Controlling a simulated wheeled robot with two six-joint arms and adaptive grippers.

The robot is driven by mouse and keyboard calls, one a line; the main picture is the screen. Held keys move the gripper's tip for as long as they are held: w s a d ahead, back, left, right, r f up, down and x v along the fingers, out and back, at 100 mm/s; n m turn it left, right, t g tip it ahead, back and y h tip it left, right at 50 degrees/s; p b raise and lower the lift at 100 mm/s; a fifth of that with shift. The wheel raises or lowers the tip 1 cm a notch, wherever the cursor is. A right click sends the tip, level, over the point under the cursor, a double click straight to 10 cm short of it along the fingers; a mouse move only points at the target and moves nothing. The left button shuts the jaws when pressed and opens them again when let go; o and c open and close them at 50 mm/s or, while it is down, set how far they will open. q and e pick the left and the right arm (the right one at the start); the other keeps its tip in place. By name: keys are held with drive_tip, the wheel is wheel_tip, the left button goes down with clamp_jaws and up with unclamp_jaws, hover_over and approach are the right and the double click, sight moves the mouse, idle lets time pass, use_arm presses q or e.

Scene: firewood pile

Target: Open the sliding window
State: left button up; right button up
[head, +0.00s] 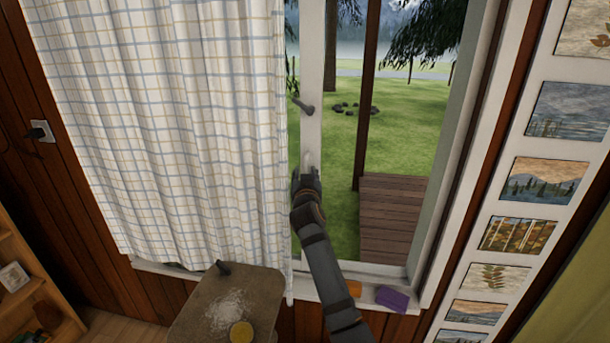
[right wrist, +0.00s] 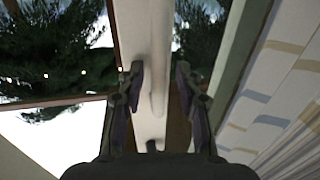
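The sliding window (head: 330,38) has a white upright frame bar beside the curtain's right edge. A pale upright handle (head: 308,160) is on this bar, and a grey peg (head: 303,105) sticks out higher up. My right gripper (head: 307,172) is at the handle, partly hiding it. In the right wrist view my right gripper (right wrist: 158,82) is open, with one finger on each side of the white handle (right wrist: 158,60). Small gaps show between fingers and handle. I cannot tell whether glass fills the part right of the bar. My left gripper is not in view.
A checked curtain (head: 190,130) hangs over the window's left part. The white sill (head: 330,288) holds an orange block (head: 354,288) and a purple block (head: 392,299). A worn stool (head: 205,310) with a yellow round thing (head: 241,332) stands below. Pictures (head: 545,180) line the right wall.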

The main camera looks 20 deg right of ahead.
drive_tip(key=v, duration=0.7)
drive_tip(key=shift+s, duration=0.2)
